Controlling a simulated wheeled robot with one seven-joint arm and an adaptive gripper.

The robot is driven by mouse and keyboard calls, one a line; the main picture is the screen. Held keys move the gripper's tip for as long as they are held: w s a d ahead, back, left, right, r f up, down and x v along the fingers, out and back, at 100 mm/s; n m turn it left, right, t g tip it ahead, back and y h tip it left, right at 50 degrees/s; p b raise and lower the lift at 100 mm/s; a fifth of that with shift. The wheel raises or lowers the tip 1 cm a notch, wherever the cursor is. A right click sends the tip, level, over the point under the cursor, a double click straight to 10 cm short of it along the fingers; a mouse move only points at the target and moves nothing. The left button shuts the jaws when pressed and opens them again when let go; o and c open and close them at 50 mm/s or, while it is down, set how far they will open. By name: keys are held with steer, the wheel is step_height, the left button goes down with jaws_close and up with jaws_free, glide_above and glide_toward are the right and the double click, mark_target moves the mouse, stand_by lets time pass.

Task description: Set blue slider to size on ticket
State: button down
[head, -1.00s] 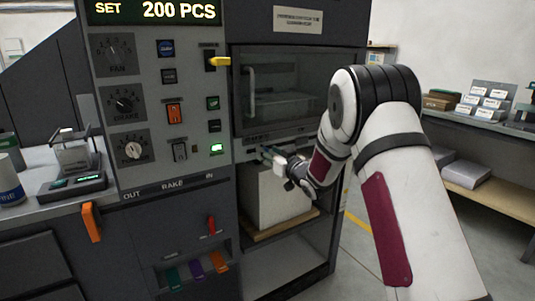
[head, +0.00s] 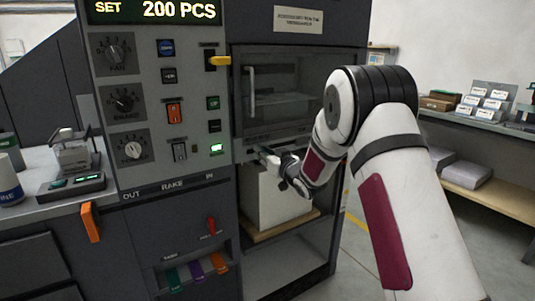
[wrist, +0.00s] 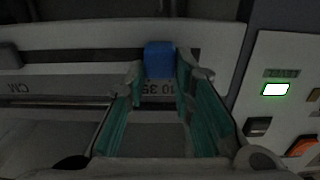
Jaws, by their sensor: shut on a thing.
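The blue slider (wrist: 158,60) is a small block in the slot of a ruled scale bar (wrist: 75,57) in the wrist view. My gripper (wrist: 160,72) has its teal-padded fingers on both sides of the slider and is shut on it. Printed scale figures show just below the slider, partly hidden by the fingers and too dim to read surely. In the head view my gripper (head: 266,156) reaches the strip under the machine's window, and the slider is hidden there. I cannot make out a ticket with a size in either view.
A white paper stack (head: 275,200) sits below my gripper. A shelf (head: 500,195) stands at right.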

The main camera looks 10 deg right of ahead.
steer(key=shift+s+a, duration=0.15)
steer(key=shift+a, duration=0.45)
steer(key=c, duration=1.4)
jaws_free()
steer(key=shift+o, duration=0.2)
steer(key=shift+s+d, duration=0.1)
steer(key=v, duration=1.2)
steer(key=shift+r, duration=0.1)
